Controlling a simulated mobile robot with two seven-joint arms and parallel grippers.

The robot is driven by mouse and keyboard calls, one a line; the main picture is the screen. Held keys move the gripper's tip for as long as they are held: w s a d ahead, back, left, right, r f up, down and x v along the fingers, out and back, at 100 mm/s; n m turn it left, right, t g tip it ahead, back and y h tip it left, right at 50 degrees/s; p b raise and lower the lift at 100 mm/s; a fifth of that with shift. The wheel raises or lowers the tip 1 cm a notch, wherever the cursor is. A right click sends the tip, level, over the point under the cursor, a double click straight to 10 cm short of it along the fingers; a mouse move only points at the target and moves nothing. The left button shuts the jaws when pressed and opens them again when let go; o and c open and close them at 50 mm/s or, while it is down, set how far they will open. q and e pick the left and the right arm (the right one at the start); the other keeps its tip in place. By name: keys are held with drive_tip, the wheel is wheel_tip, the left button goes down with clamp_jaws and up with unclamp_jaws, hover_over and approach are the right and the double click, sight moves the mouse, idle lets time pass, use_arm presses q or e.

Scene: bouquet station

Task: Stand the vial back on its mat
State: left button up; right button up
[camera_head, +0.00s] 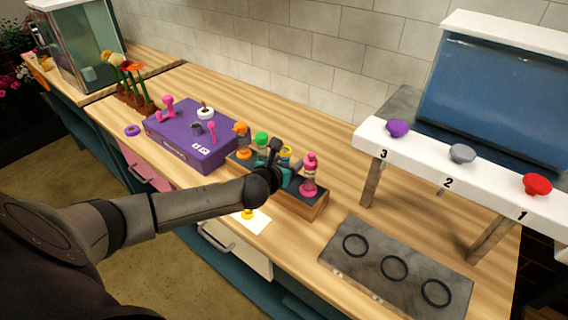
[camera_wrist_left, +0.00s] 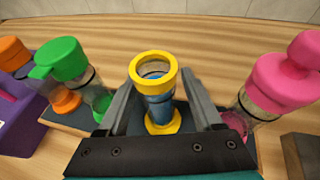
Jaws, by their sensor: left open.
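The vial with a yellow rim and yellow foot (camera_wrist_left: 158,108) stands upright in the left wrist view, its top uncapped and blue liquid inside. Its foot appears to rest on a dark mat (camera_wrist_left: 190,112). My left gripper (camera_head: 284,161) is open, with one finger on each side of the vial and gaps showing beside the glass. In the head view the gripper hides most of the vial; only some yellow (camera_head: 286,151) shows. A yellow stopper-like piece (camera_head: 248,213) lies on a white card (camera_head: 258,222) at the counter's front. My right gripper is out of view.
A green-capped vial (camera_wrist_left: 62,62) and orange-capped vial (camera_wrist_left: 14,54) stand left; a pink-capped vial (camera_wrist_left: 285,80) stands close on the right. A purple box (camera_head: 180,148), a grey ringed slab (camera_head: 350,277) and a white dispenser stand (camera_head: 410,151) are nearby.

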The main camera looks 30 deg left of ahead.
use_arm(q)
drive_tip(key=p+v, duration=0.1)
drive_tip(key=v, duration=1.1)
drive_tip(key=shift+p, duration=0.35)
